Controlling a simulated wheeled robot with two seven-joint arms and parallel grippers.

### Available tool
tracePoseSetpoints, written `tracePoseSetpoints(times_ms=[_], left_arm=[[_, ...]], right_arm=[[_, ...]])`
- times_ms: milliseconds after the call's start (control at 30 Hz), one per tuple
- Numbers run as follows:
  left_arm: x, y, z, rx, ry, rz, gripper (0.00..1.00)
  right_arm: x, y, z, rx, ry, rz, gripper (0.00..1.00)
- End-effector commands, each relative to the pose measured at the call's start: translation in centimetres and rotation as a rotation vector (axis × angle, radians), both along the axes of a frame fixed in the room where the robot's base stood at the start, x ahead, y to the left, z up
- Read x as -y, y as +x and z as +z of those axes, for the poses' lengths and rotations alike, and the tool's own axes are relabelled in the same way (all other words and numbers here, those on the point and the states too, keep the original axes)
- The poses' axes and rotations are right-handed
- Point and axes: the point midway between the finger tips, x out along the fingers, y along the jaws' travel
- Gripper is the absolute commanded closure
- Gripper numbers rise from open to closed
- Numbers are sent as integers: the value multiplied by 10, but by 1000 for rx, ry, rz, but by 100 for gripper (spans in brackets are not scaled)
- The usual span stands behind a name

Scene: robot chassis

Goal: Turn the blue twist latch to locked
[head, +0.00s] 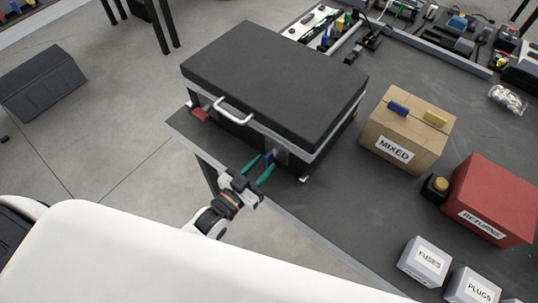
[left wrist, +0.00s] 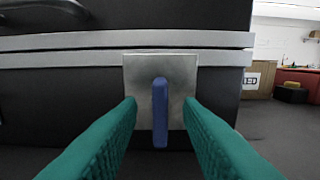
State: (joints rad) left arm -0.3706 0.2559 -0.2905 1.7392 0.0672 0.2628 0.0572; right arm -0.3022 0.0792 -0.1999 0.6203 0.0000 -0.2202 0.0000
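The blue twist latch (left wrist: 160,112) stands upright on a metal plate (left wrist: 133,75) on the front of the dark case. In the head view the latch (head: 270,157) is a small blue mark on the front of the case (head: 275,70), near its right end. My left gripper (head: 258,168) has teal fingers, open, pointing at the latch. In the left wrist view the fingers (left wrist: 163,125) lie one on each side of the latch, with gaps, so it is not gripped. My right gripper is not in view.
The case has a white handle (head: 233,110) to the left of the latch and stands near the table edge. A MIXED box (head: 405,130), a red RETURNS box (head: 495,195) and a grey FUSES box (head: 425,262) stand to the right. Bare table (head: 345,200) lies between.

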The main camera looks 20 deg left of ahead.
Motion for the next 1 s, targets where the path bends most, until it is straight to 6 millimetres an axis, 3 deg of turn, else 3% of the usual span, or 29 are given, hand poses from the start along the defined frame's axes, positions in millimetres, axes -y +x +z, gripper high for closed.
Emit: tracePoseSetpoints(times_ms=[200, 567, 600, 800, 1000], left_arm=[[10, 26, 0, -1, -1, 0, 67], [12, 32, -1, -2, 1, 0, 67], [12, 32, -1, -2, 1, 0, 69], [12, 32, -1, -2, 0, 0, 100], [12, 32, 0, -1, 4, 0, 100]], right_arm=[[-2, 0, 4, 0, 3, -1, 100], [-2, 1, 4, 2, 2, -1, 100], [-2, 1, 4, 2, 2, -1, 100], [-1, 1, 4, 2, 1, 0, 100], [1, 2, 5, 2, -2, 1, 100]])
